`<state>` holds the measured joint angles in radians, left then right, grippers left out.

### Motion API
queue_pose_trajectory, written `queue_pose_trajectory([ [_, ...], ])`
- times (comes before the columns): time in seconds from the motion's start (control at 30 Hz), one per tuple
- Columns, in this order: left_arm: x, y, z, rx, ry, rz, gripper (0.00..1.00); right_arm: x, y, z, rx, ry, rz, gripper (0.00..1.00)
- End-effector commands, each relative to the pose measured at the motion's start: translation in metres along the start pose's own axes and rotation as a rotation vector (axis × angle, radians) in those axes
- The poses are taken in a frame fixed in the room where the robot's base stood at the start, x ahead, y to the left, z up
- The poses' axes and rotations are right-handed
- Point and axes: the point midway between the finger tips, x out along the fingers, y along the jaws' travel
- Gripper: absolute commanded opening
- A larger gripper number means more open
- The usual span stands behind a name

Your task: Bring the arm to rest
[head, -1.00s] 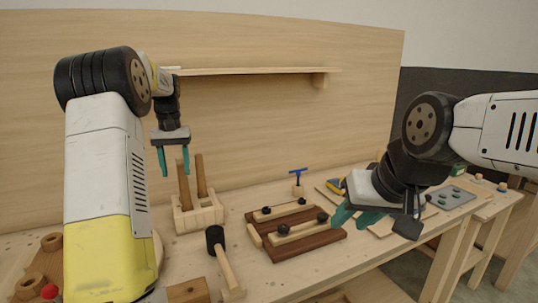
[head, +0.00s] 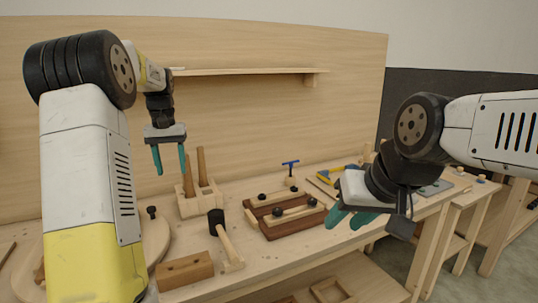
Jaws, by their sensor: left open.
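My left gripper (head: 169,158) points down in front of the wooden back panel, with its two teal fingers apart and nothing between them. It hangs above and left of a wooden block (head: 203,203) that holds upright wooden handles. My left arm fills the left side of the head view. My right gripper (head: 350,218) is at the front right of the bench, tilted down to the left. Its teal fingers show with a gap and nothing visible between them. It is right of a dark clamp-like form (head: 290,228) with wooden bars and black knobs.
A mallet (head: 226,239) lies on the workbench (head: 262,272). A drilled wooden block (head: 185,270) is at the front left, beside a round board (head: 156,236). A blue-handled tool (head: 290,169) stands at the back. A shelf (head: 245,71) crosses the panel.

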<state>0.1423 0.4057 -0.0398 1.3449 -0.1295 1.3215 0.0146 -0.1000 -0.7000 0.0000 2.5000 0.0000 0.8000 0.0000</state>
Motion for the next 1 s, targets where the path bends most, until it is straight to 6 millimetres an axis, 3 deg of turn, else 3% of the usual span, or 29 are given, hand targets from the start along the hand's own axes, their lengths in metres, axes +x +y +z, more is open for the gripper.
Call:
queue_pose_trajectory([
  [0.27,-0.029,0.020,0.036,0.033,0.067,0.028,0.53,0.000,0.000,0.000,0.000,0.000,0.000,0.36],
  [0.47,-0.054,0.041,0.084,0.071,0.146,0.061,0.53,0.000,0.000,0.000,0.000,0.000,0.000,0.36],
  [0.7,-0.072,0.072,0.182,0.137,0.293,0.126,0.53,0.000,0.000,0.000,0.000,0.000,0.000,0.36],
  [0.9,-0.057,0.090,0.261,0.187,0.407,0.179,0.53,0.000,0.000,0.000,0.000,0.000,0.000,0.36],
  [1.0,-0.046,0.096,0.288,0.203,0.447,0.199,0.53,0.000,0.000,0.000,0.000,0.000,0.000,0.36],
])
